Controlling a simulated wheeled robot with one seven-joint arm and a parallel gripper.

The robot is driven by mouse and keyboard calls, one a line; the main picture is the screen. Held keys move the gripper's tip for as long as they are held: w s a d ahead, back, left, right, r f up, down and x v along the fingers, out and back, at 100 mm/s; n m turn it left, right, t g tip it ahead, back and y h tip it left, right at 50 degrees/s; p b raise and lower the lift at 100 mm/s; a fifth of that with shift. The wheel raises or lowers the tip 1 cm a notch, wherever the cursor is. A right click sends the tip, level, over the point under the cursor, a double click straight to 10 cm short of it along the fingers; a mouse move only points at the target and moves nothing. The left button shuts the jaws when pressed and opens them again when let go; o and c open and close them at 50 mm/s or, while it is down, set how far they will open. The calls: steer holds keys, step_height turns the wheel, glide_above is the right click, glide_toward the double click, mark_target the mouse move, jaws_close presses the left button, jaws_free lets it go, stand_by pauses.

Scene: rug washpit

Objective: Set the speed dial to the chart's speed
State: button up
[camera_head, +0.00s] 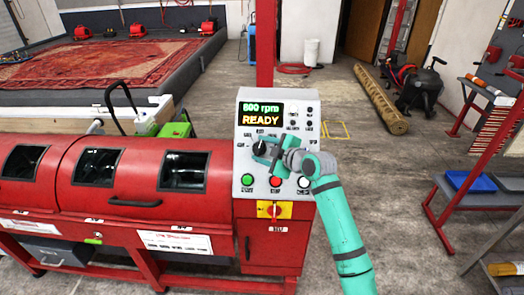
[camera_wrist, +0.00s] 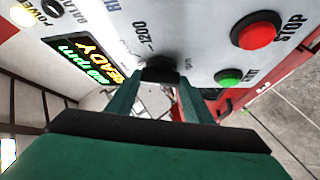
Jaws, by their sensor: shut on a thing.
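The black speed dial (camera_head: 259,149) is on the light control panel (camera_head: 245,182) of the red machine. My gripper (camera_head: 264,148) is at the dial, and its two green fingers are closed on it. In the wrist view the dial (camera_wrist: 160,68) sits between the fingertips, partly hidden by them; a "1200" mark is printed near it. The panel's display (camera_head: 262,113) shows green text that looks like "800 rpm" and the word READY. I cannot make out a speed chart; a white printed sheet (camera_head: 176,242) on the machine's front is too small to read.
Below the dial are a green button (camera_head: 247,180) and a red button (camera_head: 275,181). A red switch on a yellow plate (camera_head: 271,210) is lower down. The red drum (camera_head: 125,178) lies to the left. Open floor is to the right, before a shelf rack (camera_head: 468,182).

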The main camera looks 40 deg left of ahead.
steer(key=n+g+h, duration=0.1)
steer(key=n, duration=0.1)
steer(key=n+g+h, duration=0.1)
steer(key=n, duration=0.1)
steer(key=n+g+h, duration=0.1)
steer(key=n, duration=0.1)
steer(key=shift+w+a+r, duration=0.15)
steer(key=shift+a+r, duration=0.1)
steer(key=shift+r, duration=0.1)
steer(key=n+h, duration=0.3)
steer(key=n, duration=0.1)
steer(key=shift+a+r+g, duration=0.1)
steer(key=shift+a+g, duration=0.05)
steer(key=shift+g, duration=0.25)
steer(key=o, duration=1)
steer(key=shift+o, duration=0.2)
steer(key=shift+w, duration=0.1)
steer(key=v, duration=1.1)
steer(key=shift+a, duration=0.15)
